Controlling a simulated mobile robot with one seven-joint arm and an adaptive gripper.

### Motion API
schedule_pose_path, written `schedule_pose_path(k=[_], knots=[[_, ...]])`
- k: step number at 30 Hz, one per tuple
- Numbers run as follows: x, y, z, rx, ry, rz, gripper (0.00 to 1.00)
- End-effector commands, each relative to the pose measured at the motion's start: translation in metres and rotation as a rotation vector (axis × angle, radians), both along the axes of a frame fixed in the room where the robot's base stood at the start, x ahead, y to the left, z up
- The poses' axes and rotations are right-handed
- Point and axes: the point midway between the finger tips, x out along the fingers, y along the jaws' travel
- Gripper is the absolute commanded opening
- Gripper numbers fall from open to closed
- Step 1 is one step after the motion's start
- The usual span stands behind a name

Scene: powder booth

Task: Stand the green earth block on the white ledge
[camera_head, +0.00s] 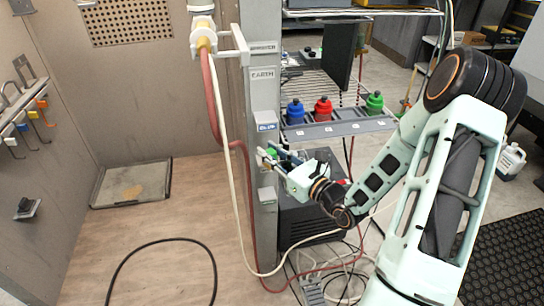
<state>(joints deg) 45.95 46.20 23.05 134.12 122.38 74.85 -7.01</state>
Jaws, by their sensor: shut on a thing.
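My gripper (275,158) is at the grey post, its jaws shut on a small green block (271,153). Only a little of the green shows between the fingers, so its tilt is hard to tell. A small white ledge (267,116) sticks out from the post just above the gripper, with a blue label on its front. Another pale ledge-like part (267,194) shows lower on the post. The block appears apart from both, but the fingers hide its underside.
The grey post (262,95) carries an "EARTH" label. Behind, a rack (338,128) holds blue, red and green bottles. A dark cabinet (310,222) stands below my wrist. The booth floor at left is mostly clear.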

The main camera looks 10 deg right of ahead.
Motion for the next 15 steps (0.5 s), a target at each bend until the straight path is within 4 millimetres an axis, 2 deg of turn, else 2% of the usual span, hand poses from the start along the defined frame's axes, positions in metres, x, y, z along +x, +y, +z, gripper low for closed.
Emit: schedule_pose_path(k=[15], knots=[[0.037, 0.0, -0.004, -0.001, -0.003, 0.0, 0.01]])
